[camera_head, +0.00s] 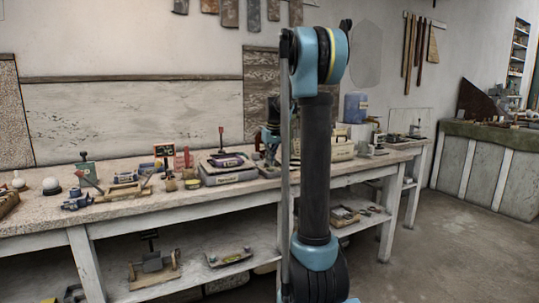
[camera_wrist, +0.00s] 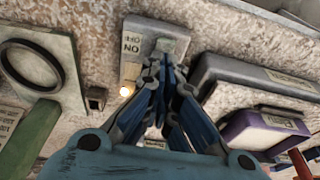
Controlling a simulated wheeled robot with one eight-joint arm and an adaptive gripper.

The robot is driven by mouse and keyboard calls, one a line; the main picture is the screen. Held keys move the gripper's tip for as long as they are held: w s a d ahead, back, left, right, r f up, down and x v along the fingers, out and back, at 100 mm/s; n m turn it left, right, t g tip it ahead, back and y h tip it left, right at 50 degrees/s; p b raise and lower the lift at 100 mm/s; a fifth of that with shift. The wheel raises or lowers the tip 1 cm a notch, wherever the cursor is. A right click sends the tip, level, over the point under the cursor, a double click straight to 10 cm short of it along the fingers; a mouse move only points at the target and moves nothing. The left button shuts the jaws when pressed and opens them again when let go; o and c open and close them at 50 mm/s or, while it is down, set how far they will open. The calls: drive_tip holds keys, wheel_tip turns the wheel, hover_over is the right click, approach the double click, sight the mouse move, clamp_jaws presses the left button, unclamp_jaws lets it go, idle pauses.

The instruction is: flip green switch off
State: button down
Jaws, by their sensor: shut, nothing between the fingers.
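My gripper (camera_wrist: 160,72) shows in the wrist view with its blue fingers together and nothing between them. Its tips are close to a pale switch plate (camera_wrist: 152,30) marked ON and OFF, and partly cover it. I cannot tell whether they touch it. A small block (camera_wrist: 170,46) on the plate may be its switch; its colour and position are unclear. A small lamp (camera_wrist: 125,91) beside the plate glows warm. A green bar (camera_wrist: 34,138) lies at the lower left. In the head view, my arm hides part of the bench, and a green upright device (camera_head: 87,172) stands at the left.
A purple box (camera_wrist: 255,132) and a grey box (camera_wrist: 255,78) lie right of my gripper. A plate with a black ring (camera_wrist: 55,65) is at the left. The workbench (camera_head: 140,210) is crowded with small tools. Open floor (camera_head: 440,250) lies at the right.

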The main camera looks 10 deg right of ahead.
drive_tip(key=shift+s+f, duration=0.1)
drive_tip(key=shift+f, duration=0.3)
